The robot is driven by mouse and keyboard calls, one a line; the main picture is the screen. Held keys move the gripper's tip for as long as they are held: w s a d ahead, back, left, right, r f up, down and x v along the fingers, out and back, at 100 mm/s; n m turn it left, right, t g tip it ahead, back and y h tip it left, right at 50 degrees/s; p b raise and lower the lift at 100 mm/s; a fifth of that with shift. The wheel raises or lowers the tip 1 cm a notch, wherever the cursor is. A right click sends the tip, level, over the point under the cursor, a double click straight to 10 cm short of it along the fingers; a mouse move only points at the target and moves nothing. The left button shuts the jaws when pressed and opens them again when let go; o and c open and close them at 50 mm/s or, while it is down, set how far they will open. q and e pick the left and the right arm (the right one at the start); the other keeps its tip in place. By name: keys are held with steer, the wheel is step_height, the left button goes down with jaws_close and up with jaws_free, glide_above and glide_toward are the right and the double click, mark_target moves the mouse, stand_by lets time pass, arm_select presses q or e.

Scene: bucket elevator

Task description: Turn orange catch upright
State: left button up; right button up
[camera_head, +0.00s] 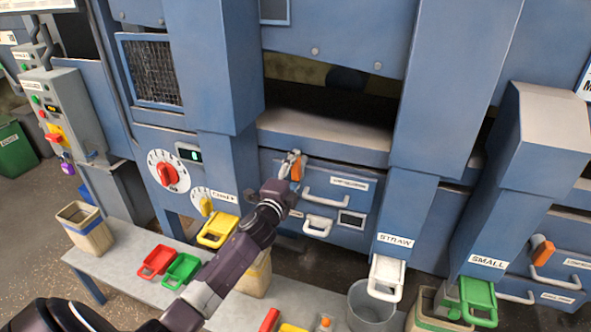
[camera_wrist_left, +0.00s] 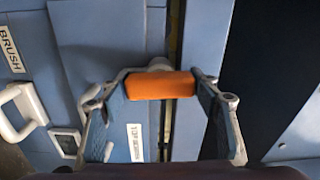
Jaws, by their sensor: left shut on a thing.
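The orange catch (camera_head: 298,171) is on the blue machine front, at the left end of a labelled drawer below the wide opening. In the head view it looks roughly upright, partly hidden by my gripper. My left gripper (camera_head: 291,164) is shut on it. In the left wrist view the orange catch (camera_wrist_left: 160,85) lies across the picture between the two fingers of my left gripper (camera_wrist_left: 162,92), which meet its two ends. That view is turned, as the sideways labels show. My right gripper is not in view.
White drawer handles (camera_head: 325,200) stick out just right of and below the catch. A second orange catch (camera_head: 542,250) is at the far right. A grey bench (camera_head: 135,262) with red, green and yellow scoop-like pieces stands below. A grey bucket (camera_head: 372,312) stands under the straw chute.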

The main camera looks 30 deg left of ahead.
arm_select(q)
steer(key=shift+m, duration=0.6)
steer(key=o, duration=1.2)
steer(key=shift+c, duration=0.2)
steer(key=shift+s, duration=0.1)
steer(key=v, duration=1.1)
steer(key=shift+s+d, duration=0.2)
steer(key=shift+s, duration=0.2)
